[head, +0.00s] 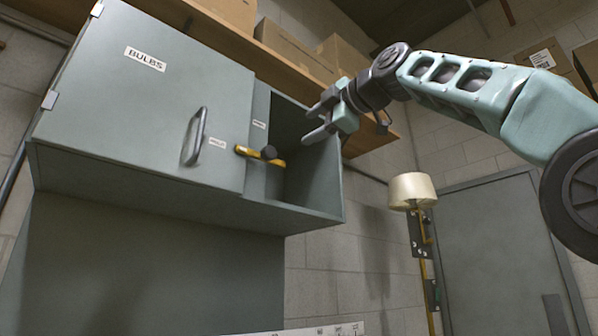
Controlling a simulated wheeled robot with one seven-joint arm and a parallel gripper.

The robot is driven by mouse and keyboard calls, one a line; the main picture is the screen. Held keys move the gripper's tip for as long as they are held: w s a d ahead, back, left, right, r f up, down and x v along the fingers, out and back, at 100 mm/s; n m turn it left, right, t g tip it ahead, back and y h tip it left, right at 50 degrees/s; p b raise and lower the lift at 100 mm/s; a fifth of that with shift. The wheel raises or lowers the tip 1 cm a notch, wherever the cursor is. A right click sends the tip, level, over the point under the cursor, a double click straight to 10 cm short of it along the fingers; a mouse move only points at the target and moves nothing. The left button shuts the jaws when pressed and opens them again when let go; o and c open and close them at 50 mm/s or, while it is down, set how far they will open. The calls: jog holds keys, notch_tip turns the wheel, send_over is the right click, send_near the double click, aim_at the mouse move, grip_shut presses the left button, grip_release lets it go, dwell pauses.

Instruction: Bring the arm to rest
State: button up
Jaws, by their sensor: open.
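My gripper (322,118) is raised at the front of the open cubby on the right of the grey wall cabinet (107,97). Its two fingers point left and stand apart, with nothing visible between them. My arm (480,90) reaches in from the right edge, extended and high. A yellow bar with a dark knob (262,155) sits low at the left side of the open cubby (312,180), below and left of my fingers. From this one view I cannot tell how far the fingers are from the cabinet.
The cabinet door labelled BULBS (150,110) is shut, with a curved handle (193,137). A wooden shelf with cardboard boxes (290,48) runs above and behind. A lamp with a cream shade (412,190) stands below my arm. A grey door (505,255) is at right.

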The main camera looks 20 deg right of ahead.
jog(key=w+a+f+m+g+p, duration=0.1)
jog(key=w+a+f+m+g, duration=0.15)
jog(key=a+f, duration=0.4)
jog(key=w+a+f+m+g+p, duration=0.1)
jog(key=w+a+f+g+p, duration=0.15)
jog(key=f, duration=0.75)
jog(key=s+a+f+m+g+p, duration=0.15)
jog(key=a+f, duration=0.25)
jog(key=f, duration=0.4)
jog(key=s+a+f+m+g, duration=0.1)
jog(key=a+f+g, duration=0.25)
jog(key=f, duration=0.45)
jog(key=s+a+f+m+g+h+p, duration=0.1)
jog(key=s+f+g, duration=0.1)
jog(key=s+f, duration=0.45)
jog(key=s+a+f+m+g+h+p, duration=0.1)
jog(key=s+f+m, duration=0.15)
jog(key=f, duration=0.65)
jog(key=s+d+f+m+g+h+p, duration=0.1)
jog(key=s+d+f+g, duration=0.1)
jog(key=s+f, duration=0.5)
jog(key=s+d+f+m+g+h+p, duration=0.1)
jog(key=s+d+f+g+h, duration=0.1)
jog(key=s+d+f, duration=0.3)
jog(key=s+f, duration=0.3)
jog(key=s, duration=0.4)
jog(key=shift+f, duration=0.2)
jog(key=shift+d+m, duration=0.1)
jog(key=shift+m, duration=0.15)
